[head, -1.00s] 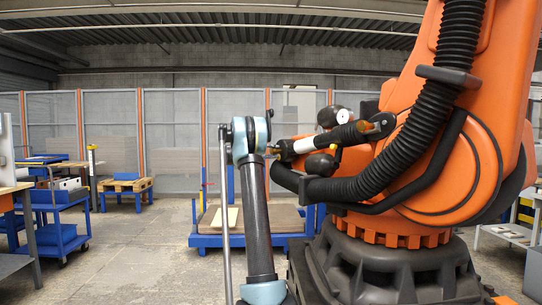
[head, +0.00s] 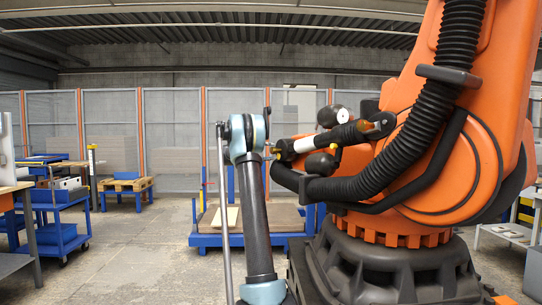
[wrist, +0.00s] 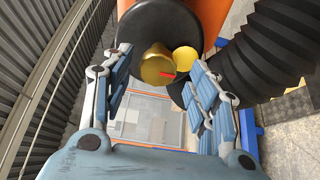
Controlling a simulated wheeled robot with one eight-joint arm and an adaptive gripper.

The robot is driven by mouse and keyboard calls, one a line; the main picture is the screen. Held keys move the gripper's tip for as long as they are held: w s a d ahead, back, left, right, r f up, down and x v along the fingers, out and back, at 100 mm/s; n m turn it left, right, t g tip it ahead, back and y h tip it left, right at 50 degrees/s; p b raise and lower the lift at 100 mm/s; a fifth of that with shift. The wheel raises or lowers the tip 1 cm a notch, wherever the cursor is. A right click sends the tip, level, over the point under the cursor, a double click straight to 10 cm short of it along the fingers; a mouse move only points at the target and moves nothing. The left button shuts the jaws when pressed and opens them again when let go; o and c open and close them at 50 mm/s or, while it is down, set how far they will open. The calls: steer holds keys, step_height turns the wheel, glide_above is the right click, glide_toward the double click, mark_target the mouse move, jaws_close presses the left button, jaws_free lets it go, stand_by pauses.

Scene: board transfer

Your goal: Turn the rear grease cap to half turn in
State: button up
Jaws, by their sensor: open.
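In the wrist view a larger gold cap (wrist: 156,66) with a short red mark sits in front of a round black housing. A second, smaller gold cap (wrist: 185,60) is just right of it. I cannot tell for certain which is the rear grease cap. My gripper (wrist: 160,60) is open, with one blue-grey finger on each side of the larger cap. The left finger stands apart from it; the right finger is close to the smaller cap, and contact there cannot be told. In the head view my arm hides most of my gripper.
A large orange robot arm (head: 440,190) on a dark base fills the right of the head view. Its thick black corrugated hose (wrist: 262,40) passes close to my right finger. A blue cart (head: 205,240) stands behind my arm.

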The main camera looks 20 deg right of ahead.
steer(key=v, duration=0.8)
steer(key=shift+a, duration=0.4)
steer(key=shift+s, duration=0.2)
